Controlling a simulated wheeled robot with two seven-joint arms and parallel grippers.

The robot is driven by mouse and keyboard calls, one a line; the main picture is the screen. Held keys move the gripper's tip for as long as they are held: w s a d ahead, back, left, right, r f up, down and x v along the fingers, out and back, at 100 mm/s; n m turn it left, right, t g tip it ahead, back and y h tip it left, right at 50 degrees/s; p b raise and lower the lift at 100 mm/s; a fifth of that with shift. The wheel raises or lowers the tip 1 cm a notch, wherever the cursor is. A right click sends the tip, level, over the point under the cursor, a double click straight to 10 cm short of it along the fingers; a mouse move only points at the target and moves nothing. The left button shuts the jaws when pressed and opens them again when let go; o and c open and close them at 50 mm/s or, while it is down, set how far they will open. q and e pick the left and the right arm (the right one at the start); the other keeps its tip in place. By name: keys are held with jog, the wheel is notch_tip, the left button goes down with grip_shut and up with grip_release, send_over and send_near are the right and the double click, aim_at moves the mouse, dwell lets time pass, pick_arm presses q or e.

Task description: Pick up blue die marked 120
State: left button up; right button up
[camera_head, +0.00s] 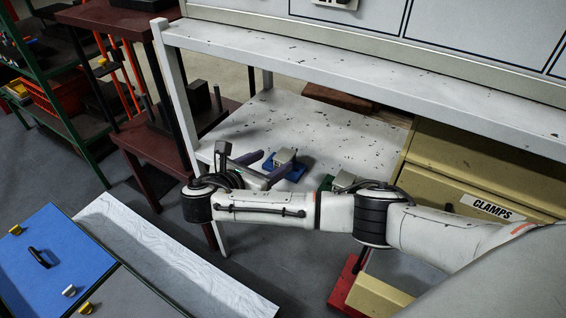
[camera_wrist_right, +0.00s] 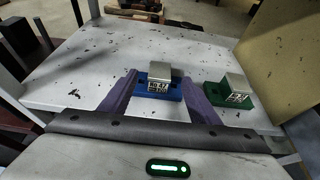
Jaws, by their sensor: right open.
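The blue die (camera_head: 297,173) sits on the white speckled shelf with a grey metal block on top. In the right wrist view the blue die (camera_wrist_right: 172,97) lies between the two purple fingers and carries a small label, too blurred to read surely. My right gripper (camera_head: 275,161) is open, reaching in over the shelf, its fingers on either side of the die. I cannot tell whether they touch it. The right gripper (camera_wrist_right: 160,82) holds nothing. My left gripper is not in view.
A green die (camera_wrist_right: 236,102) with a similar metal block stands to the right of the blue one. A yellow clamps box (camera_head: 450,180) borders the shelf on the right. The upper white shelf board (camera_head: 350,68) crosses above. The white shelf (camera_head: 250,125) is clear at left.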

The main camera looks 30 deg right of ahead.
aim_at(283, 157)
jog(key=x, duration=0.6)
jog(key=shift+f+b, duration=0.2)
jog(key=shift+b, duration=0.2)
jog(key=shift+a, duration=0.1)
grip_shut()
jog(key=shift+r, duration=0.25)
